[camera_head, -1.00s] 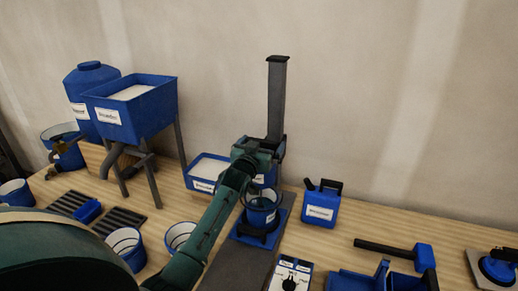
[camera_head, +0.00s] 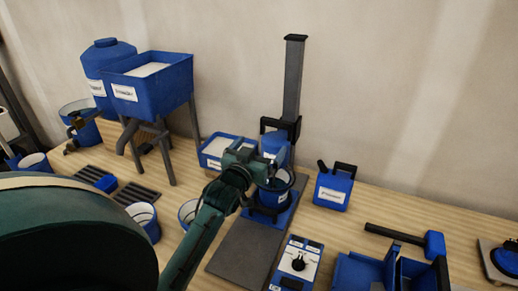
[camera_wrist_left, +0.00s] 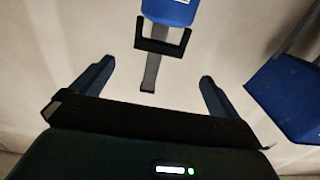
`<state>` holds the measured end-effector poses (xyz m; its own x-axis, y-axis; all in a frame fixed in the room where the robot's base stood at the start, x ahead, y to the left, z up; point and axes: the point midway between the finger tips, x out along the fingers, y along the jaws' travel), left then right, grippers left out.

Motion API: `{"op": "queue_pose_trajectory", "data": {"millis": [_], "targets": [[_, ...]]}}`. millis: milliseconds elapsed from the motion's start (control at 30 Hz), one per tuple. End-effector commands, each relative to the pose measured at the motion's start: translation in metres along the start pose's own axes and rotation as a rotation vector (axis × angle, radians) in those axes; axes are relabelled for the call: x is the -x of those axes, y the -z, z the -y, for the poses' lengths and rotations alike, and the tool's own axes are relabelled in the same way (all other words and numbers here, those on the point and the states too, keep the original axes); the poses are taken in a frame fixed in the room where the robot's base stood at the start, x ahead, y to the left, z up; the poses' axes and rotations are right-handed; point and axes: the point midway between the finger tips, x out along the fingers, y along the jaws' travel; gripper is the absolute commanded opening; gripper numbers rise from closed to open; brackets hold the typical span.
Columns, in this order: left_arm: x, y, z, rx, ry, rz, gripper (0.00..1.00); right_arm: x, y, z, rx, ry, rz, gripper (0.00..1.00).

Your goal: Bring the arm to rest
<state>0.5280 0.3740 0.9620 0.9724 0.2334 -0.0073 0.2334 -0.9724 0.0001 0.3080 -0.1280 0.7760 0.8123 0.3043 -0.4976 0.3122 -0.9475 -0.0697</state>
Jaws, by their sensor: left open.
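My left arm comes in from the lower left in the head view. Its gripper (camera_head: 243,166) is in front of the blue mixer on the grey column (camera_head: 292,85), and covers part of it. In the left wrist view the two fingers of my left gripper (camera_wrist_left: 157,86) stand wide apart with nothing between them. The mixer's blue head (camera_wrist_left: 170,10) and its black bracket lie beyond the fingers. Whether the arm touches the mixer cannot be told. My right gripper is not in view.
A labelled blue hopper (camera_head: 150,85) on legs and a blue tank (camera_head: 108,60) stand at the back left. A blue canister (camera_head: 333,187), a mallet (camera_head: 405,238) and a control box (camera_head: 296,264) are to the right. Buckets (camera_head: 145,220) stand at the left. Bare wood shows between items.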

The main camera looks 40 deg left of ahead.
Motion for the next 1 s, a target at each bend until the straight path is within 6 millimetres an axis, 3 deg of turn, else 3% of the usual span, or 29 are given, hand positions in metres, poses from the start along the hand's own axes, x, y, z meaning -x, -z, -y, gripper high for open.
{"op": "queue_pose_trajectory", "data": {"millis": [433,567,667,800,1000], "targets": [[0.000,-0.001,-0.001,-0.001,-0.001,0.001,1.00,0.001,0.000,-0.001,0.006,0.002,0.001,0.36],[0.012,-0.017,-0.015,-0.021,-0.036,0.046,1.00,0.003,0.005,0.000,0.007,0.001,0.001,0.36],[0.040,-0.049,-0.042,-0.057,-0.108,0.136,1.00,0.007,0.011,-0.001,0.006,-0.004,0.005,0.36],[0.107,-0.105,-0.092,-0.105,-0.249,0.301,1.00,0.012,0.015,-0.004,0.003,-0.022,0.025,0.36],[0.211,-0.154,-0.146,-0.127,-0.423,0.493,1.00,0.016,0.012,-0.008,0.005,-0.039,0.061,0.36]]}}
